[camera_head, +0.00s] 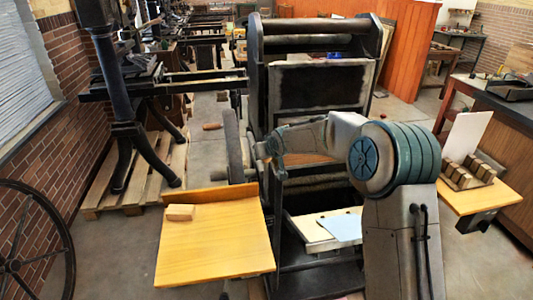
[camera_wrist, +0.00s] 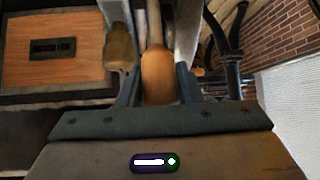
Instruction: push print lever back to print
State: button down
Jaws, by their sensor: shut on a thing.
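The hand press (camera_head: 318,88) stands in the middle of the head view, with a dark framed plate and rollers at its top. My gripper (camera_head: 262,158) reaches to the left side of the press at mid height. In the wrist view, my gripper (camera_wrist: 158,92) is shut on a rounded wooden handle, the print lever's grip (camera_wrist: 158,68), which sits between the two blue-grey fingers. A pale shaft runs up from this handle. A second, yellowish knob (camera_wrist: 118,46) is just left of it. In the head view my arm hides most of the lever.
A grey upright bar (camera_head: 233,145) and a small wooden handle (camera_head: 212,127) stand left of my gripper. A wooden board (camera_head: 215,250) with a small block (camera_head: 180,212) is in front. A tray with blue paper (camera_head: 343,226) is below my arm. A black press (camera_head: 120,100) stands left.

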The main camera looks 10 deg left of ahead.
jog(key=c, duration=1.2)
grip_release()
jog(key=shift+w+a+r, duration=0.15)
jog(key=shift+r, duration=0.05)
jog(key=shift+o, duration=0.9)
jog(key=shift+w+f, duration=0.1)
jog(key=shift+f, duration=0.1)
jog(key=shift+s+d+r, duration=0.3)
jog(key=shift+s+r, duration=0.05)
jog(key=b+v, duration=0.3)
jog(key=v, duration=0.9)
jog(key=shift+s+r, duration=0.25)
jog(key=shift+s, duration=0.05)
jog(key=shift+d, duration=0.1)
